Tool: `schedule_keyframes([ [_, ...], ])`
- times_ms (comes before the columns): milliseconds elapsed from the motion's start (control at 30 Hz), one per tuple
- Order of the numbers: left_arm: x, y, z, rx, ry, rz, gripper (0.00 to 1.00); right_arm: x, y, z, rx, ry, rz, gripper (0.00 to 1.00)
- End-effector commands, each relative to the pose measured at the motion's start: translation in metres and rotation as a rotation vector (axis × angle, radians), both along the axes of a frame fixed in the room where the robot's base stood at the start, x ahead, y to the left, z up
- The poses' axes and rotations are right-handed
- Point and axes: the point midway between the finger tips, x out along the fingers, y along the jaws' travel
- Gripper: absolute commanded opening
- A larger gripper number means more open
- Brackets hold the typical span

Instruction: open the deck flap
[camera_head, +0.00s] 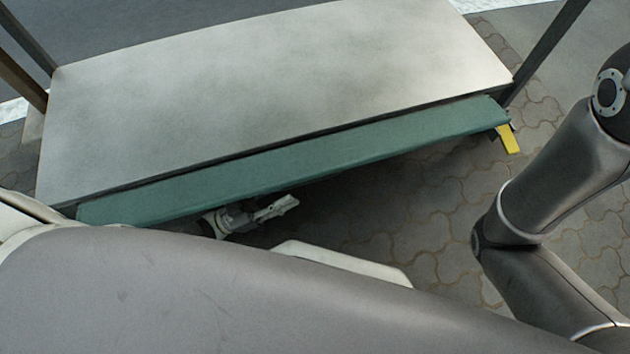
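The deck (270,85) is a broad pale metal top with a dull, smudged surface. A long green flap (300,160) runs along its near edge, angled up to the right, with a dark gap between the two. My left gripper (284,206) is low beside the flap's near edge, left of the middle, over the shaded paving. I see nothing held in it, and its fingers are too small and overlapped to tell whether they are open or shut. I cannot tell whether it touches the flap. My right gripper is not in view; only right arm links show.
A yellow tab (508,138) hangs at the flap's right end. Dark posts (545,50) stand at the deck's corners. Grey interlocking paving (440,210) is bare between the flap and my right arm. Large grey and white surfaces fill the near foreground and hide the floor there.

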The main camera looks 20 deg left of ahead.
Motion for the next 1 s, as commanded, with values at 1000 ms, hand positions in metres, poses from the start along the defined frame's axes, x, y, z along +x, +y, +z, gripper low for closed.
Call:
schedule_keyframes([
  [1000, 0.038, -0.057, 0.029, -0.007, -0.004, -0.008, 0.31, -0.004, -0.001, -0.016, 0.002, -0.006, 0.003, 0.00],
])
